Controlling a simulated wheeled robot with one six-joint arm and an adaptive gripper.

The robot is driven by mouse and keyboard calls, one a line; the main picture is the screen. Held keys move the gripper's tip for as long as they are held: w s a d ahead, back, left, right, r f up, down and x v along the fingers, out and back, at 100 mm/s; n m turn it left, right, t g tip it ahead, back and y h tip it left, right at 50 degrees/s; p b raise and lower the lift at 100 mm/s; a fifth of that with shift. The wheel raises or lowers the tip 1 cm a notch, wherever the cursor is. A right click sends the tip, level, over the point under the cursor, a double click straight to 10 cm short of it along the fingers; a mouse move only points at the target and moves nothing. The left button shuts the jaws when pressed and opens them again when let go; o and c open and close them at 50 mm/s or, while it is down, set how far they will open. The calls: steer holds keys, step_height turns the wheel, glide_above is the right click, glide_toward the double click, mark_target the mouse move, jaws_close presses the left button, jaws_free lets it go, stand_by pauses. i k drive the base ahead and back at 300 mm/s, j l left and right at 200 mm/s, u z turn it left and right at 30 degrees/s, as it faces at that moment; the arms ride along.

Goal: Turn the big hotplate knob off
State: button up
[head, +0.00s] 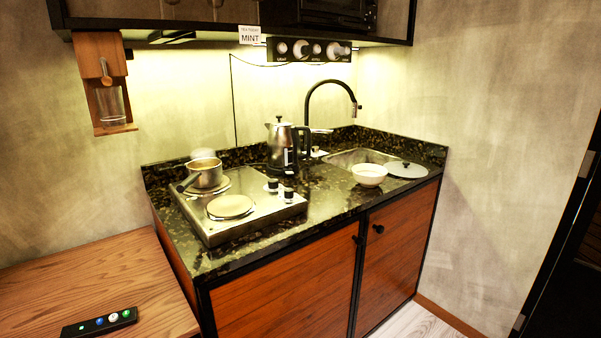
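The two-plate hotplate (262,213) stands on the left of the dark stone counter. It has two small black-and-metal knobs on its right side, a rear knob (272,186) and a front knob (288,194). I cannot tell their settings or which one belongs to the big plate. A metal pot (207,178) with a dark handle sits on the rear plate. The front plate (230,206) is bare and pale. My gripper is not in view.
A kettle (281,150) stands right of the hotplate. A black tap (333,84) rises behind the sink. A white bowl (369,174) sits at the sink. A remote (100,322) lies on the wooden table (100,275). A shelf (220,32) hangs above.

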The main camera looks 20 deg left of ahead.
mark_target(273, 183)
steer(key=i+u, duration=0.3)
steer(key=i+l+u, duration=0.25)
steer(key=i, duration=0.25)
steer(key=i+j+u, duration=0.15)
steer(key=u, duration=0.35)
steer(key=i+u, duration=0.3)
steer(key=u, duration=0.2)
steer(key=i+l+u, duration=0.1)
steer(key=i+u, duration=0.15)
steer(key=u, duration=0.25)
